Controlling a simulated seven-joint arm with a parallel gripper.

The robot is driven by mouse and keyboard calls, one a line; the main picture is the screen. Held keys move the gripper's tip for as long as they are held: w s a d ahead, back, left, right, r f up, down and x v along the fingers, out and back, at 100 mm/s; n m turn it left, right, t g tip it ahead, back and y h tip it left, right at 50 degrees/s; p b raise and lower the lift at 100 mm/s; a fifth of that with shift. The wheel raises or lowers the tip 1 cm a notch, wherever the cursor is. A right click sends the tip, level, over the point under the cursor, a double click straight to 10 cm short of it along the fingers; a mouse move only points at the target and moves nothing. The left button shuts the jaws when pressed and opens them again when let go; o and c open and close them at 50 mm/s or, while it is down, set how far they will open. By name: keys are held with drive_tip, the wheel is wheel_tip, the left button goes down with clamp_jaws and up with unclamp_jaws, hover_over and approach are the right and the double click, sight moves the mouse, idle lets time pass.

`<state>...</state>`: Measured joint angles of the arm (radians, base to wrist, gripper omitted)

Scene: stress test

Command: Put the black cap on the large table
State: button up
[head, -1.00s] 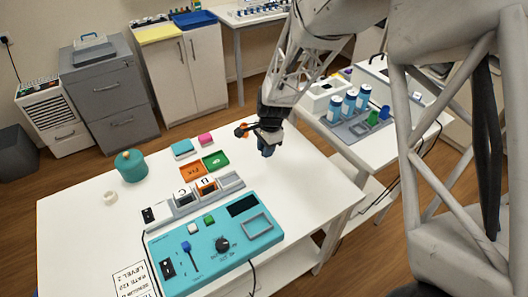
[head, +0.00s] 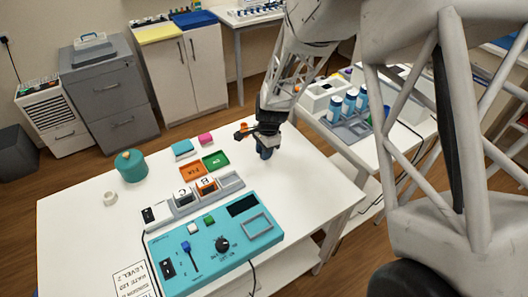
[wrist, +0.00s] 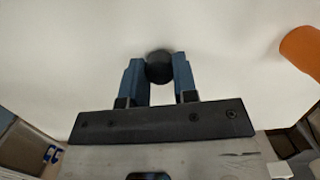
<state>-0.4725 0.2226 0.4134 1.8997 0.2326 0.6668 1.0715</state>
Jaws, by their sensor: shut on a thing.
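My gripper (head: 265,153) is over the far right part of the large white table (head: 310,185), pointing down. In the wrist view its two blue fingers (wrist: 158,75) are shut on the black cap (wrist: 159,66), a dark round piece between the fingertips. White tabletop fills the view behind the cap. I cannot tell whether the cap touches the tabletop. In the head view the cap is too small and too hidden by the fingers to make out.
An orange object (wrist: 303,50) lies near my gripper. The right side is clear. A side table holds blue bottles (head: 350,100).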

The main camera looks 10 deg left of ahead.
drive_tip(key=shift+f, duration=0.35)
drive_tip(key=o, duration=0.9)
drive_tip(key=shift+r, duration=0.15)
drive_tip(key=r, duration=0.4)
drive_tip(key=d+r, duration=0.1)
drive_tip(key=r, duration=0.3)
drive_tip(key=w+r, duration=0.1)
drive_tip(key=r, duration=0.3)
drive_tip(key=shift+w+d, duration=0.1)
drive_tip(key=shift+d, duration=0.05)
idle(0.3)
